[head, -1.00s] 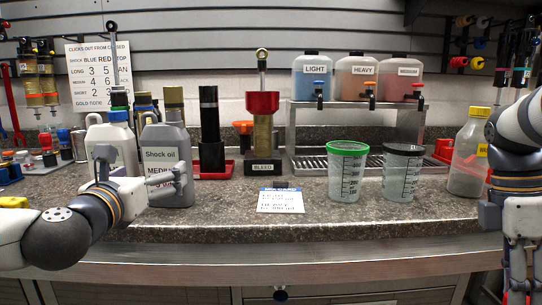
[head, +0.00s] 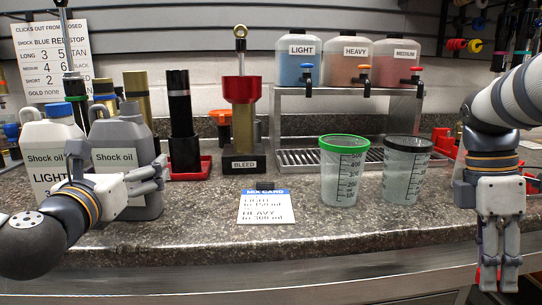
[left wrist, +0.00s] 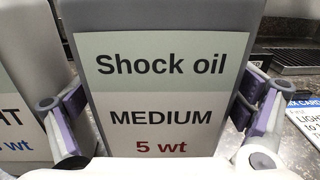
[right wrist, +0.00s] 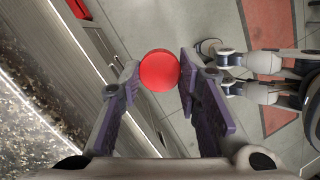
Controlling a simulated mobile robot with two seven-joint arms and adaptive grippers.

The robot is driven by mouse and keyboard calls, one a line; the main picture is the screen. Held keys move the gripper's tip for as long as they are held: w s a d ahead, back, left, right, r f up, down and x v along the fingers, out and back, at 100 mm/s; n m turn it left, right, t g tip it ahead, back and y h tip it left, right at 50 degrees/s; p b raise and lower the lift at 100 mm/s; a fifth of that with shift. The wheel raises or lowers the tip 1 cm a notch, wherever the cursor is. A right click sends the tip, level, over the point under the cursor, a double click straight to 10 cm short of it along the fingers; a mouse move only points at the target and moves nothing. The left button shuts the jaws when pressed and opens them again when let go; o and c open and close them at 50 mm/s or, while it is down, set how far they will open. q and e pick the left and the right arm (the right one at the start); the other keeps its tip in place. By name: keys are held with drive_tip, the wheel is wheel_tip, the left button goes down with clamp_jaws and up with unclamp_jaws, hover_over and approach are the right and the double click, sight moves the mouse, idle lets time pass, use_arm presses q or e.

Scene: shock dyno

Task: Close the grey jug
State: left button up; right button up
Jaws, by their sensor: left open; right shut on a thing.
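The grey jug (head: 117,158), labelled Shock oil, stands upright at the left of the counter. Its short grey neck (head: 129,109) shows no coloured cap. My left gripper (head: 115,172) is open at the jug's front. In the left wrist view its fingers stand on either side of the jug's label (left wrist: 160,95), which reads MEDIUM 5 wt; I cannot tell whether they touch it. My right gripper (head: 499,278) hangs in front of the counter's edge, at the right. In the right wrist view it is shut on a round red cap (right wrist: 159,71), held between the fingertips.
A white jug with a blue cap (head: 59,111) stands close to the grey jug's left. A black cylinder (head: 180,110) and red-topped bleed stand (head: 243,120) are behind, to the right. A mix card (head: 265,207) and two measuring cups (head: 342,175) occupy the middle and right.

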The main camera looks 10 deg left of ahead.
use_arm(q)
drive_tip(key=shift+s+d+r, duration=0.2)
drive_tip(key=shift+s+r, duration=0.15)
drive_tip(key=shift+s, duration=0.3)
use_arm(e)
drive_tip(key=shift+s+d+r, duration=0.15)
drive_tip(key=shift+s+r, duration=0.1)
drive_tip(key=shift+s, duration=0.35)
use_arm(q)
drive_tip(key=shift+w+f, duration=0.15)
drive_tip(key=c, duration=0.7)
use_arm(e)
drive_tip(key=shift+w+f, duration=0.1)
use_arm(q)
drive_tip(key=c, duration=0.8)
drive_tip(key=shift+r, duration=0.2)
